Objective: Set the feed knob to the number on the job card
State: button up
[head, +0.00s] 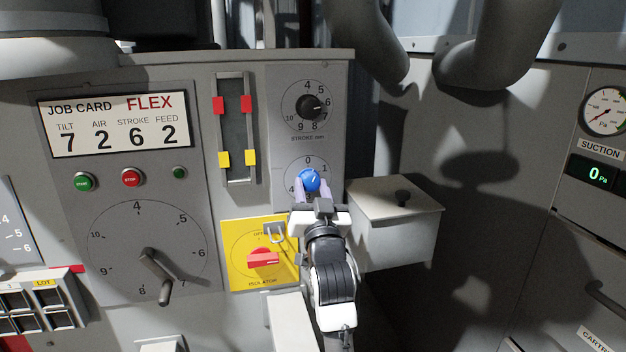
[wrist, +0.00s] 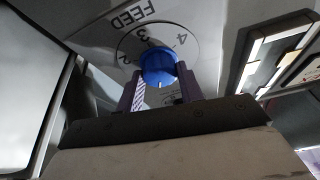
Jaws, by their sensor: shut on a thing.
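The job card (head: 104,122) reads FLEX, with TILT 7, AIR 2, STROKE 6 and FEED 2. The blue feed knob (head: 308,180) sits on its dial below the stroke knob; 0, 1 and 4 show around it. My gripper (head: 312,189) is shut on the knob, one finger on each side. In the wrist view the blue knob (wrist: 158,68) is between the fingers (wrist: 160,88), with 2, 3 and 4 visible beyond it. Its white mark points away from the 3, seemingly between 0 and 1. My gripper hides the lower dial in the head view.
The black stroke knob (head: 310,107) is just above. The yellow isolator plate (head: 240,280) with a red handle (head: 263,258) is close at lower left. A grey box (head: 395,225) with a black knob on its lid juts out at right. The large tilt dial (head: 150,215) is further left.

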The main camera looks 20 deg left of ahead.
jog(key=m+h+p, duration=0.1)
jog(key=m, duration=0.1)
jog(key=m+h, duration=0.1)
jog(key=m, duration=0.1)
jog(key=m+h+p, duration=0.1)
jog(key=m, duration=0.1)
jog(key=shift+s+a+r+m+t+p, duration=0.2)
jog(key=shift+a+m+t+p, duration=0.1)
jog(key=shift+t, duration=0.1)
jog(key=m+h, duration=0.2)
jog(key=m, duration=0.2)
jog(key=shift+m, duration=0.4)
jog(key=m, duration=0.2)
jog(key=m+g+h, duration=0.1)
jog(key=m, duration=0.1)
jog(key=m+g+h, duration=0.1)
jog(key=m, duration=0.2)
jog(key=shift+r+b, duration=0.25)
jog(key=shift+b, duration=0.15)
jog(key=m, duration=0.1)
jog(key=m+g, duration=0.1)
jog(key=m, duration=0.1)
jog(key=shift+r+m+g+h, duration=0.1)
jog(key=shift+m+g+h, duration=0.2)
jog(key=o, duration=1)
